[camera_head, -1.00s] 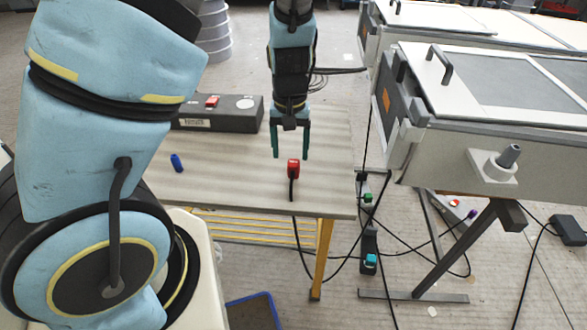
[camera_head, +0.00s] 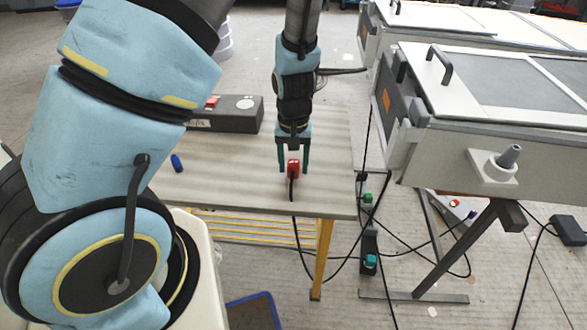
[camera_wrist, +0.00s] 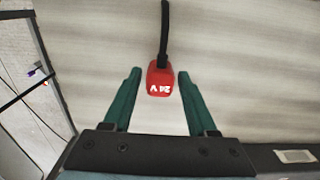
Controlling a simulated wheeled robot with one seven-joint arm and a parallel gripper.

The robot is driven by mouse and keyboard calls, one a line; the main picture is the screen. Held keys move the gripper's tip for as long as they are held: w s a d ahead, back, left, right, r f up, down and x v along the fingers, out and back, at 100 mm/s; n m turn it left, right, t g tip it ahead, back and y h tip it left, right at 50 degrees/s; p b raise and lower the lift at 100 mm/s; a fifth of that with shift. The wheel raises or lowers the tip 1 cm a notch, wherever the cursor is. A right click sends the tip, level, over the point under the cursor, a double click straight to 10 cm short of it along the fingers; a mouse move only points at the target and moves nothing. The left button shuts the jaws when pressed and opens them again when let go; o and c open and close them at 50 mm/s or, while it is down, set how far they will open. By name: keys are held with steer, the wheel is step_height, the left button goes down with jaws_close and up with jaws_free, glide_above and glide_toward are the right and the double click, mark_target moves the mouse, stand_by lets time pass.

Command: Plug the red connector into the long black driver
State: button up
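The red connector (camera_head: 293,168) lies on the light table, with its black cable running over the table's front edge. In the wrist view the connector (camera_wrist: 160,80) shows white "24 V" lettering and sits between the tips of the green fingers. My gripper (camera_head: 293,170) points down and is open around it, with a gap on each side in the wrist view (camera_wrist: 160,82). The long black driver (camera_head: 238,114) lies at the back of the table, left of my gripper. It has a red part (camera_head: 212,102) and a white round mark on top.
A small blue object (camera_head: 176,162) lies on the table's left. The table (camera_head: 235,185) is otherwise mostly clear. A grey mould bench (camera_head: 480,140) stands close on the right. Cables and a black power strip (camera_head: 369,250) lie on the floor.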

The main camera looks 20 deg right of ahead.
mark_target(294, 162)
jaws_close()
steer(key=shift+r, duration=0.1)
stand_by(0.3)
step_height(294, 162, up, 10)
steer(key=shift+f+p, duration=0.1)
steer(key=shift+p, duration=0.4)
